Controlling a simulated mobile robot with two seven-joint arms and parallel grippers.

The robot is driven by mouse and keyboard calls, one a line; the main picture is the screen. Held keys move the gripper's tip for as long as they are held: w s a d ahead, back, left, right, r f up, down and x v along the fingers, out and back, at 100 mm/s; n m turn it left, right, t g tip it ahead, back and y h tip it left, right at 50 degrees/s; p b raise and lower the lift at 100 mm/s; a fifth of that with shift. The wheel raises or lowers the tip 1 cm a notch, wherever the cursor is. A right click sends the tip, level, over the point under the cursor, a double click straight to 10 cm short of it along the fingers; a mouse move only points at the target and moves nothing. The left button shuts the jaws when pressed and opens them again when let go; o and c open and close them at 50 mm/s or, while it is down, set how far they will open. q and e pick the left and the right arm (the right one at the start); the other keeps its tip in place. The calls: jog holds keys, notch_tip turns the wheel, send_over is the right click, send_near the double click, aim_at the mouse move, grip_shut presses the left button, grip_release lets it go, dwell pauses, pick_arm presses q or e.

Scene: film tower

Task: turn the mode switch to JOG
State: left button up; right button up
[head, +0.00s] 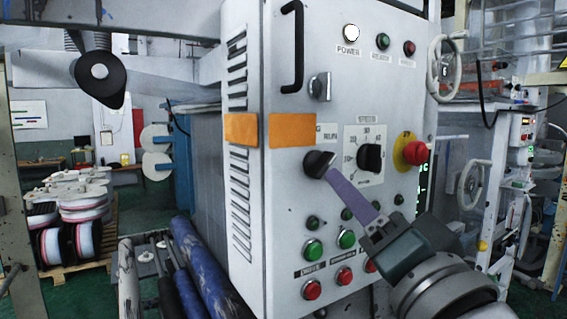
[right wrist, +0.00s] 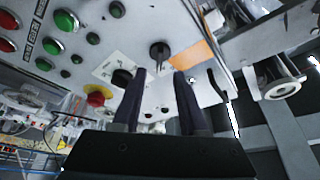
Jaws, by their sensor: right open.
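The mode switch (head: 318,163) is a black rotary knob on the white control cabinet's front, below the orange strip. Its label above is partly legible. In the right wrist view the switch (right wrist: 159,52) lies just beyond and between my fingertips. My right gripper (head: 332,174) comes up from the lower right with its purple fingers reaching the switch. In the right wrist view its two dark fingers (right wrist: 159,74) stand apart, with nothing held between them. In the head view a finger overlaps the switch's lower right edge; I cannot tell whether they touch. My left gripper is not in view.
A speed dial (head: 369,158) sits right of the switch, then a red emergency stop (head: 415,153) on yellow. Green (head: 347,240) and red (head: 312,290) buttons lie below. A black door handle (head: 293,45) and a silver latch (head: 320,87) stand out above.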

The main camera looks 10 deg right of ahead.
aim_at(326, 168)
jog(key=p+x, duration=0.1)
jog(key=x, duration=0.3)
jog(key=shift+w+r+p, duration=0.25)
jog(key=shift+w+p, duration=0.05)
jog(key=shift+x, duration=0.8)
jog(key=shift+f, duration=0.2)
grip_shut()
